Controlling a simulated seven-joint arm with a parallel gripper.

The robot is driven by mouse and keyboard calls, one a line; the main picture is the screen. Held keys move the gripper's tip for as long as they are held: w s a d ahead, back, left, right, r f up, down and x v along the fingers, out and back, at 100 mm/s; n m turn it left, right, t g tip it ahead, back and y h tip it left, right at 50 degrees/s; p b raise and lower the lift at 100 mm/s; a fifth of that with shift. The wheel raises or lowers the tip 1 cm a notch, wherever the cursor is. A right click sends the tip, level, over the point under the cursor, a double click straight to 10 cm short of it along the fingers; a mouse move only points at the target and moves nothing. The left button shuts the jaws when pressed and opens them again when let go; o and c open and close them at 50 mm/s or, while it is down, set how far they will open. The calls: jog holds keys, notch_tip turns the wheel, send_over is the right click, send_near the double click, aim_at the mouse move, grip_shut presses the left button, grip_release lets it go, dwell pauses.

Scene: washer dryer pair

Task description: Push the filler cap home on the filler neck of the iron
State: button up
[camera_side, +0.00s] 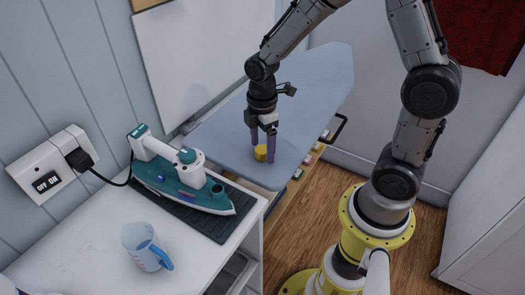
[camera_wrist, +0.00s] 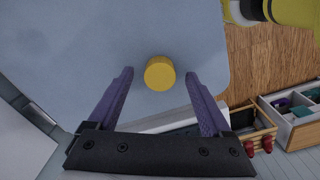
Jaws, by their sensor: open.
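The yellow cylinder (camera_side: 261,153), which appears to be the filler cap, stands on the grey-blue ironing board (camera_side: 318,82). The cap shows from above in the wrist view (camera_wrist: 160,73). My gripper (camera_side: 262,157) points down over the board with its purple fingers on either side of the cap. In the wrist view my gripper (camera_wrist: 159,74) is open, with a gap between each finger and the cap. The teal and white iron (camera_side: 165,180) rests on a dark mat (camera_side: 225,226) at left. Its filler neck is too small to make out surely.
A plug with a black cord sits in the wall socket (camera_side: 52,160). Open drawers (camera_wrist: 255,133) lie below the board's edge.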

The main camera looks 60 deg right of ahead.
jog(key=shift+c, duration=0.2)
grip_shut()
jog(key=shift+r, duration=0.1)
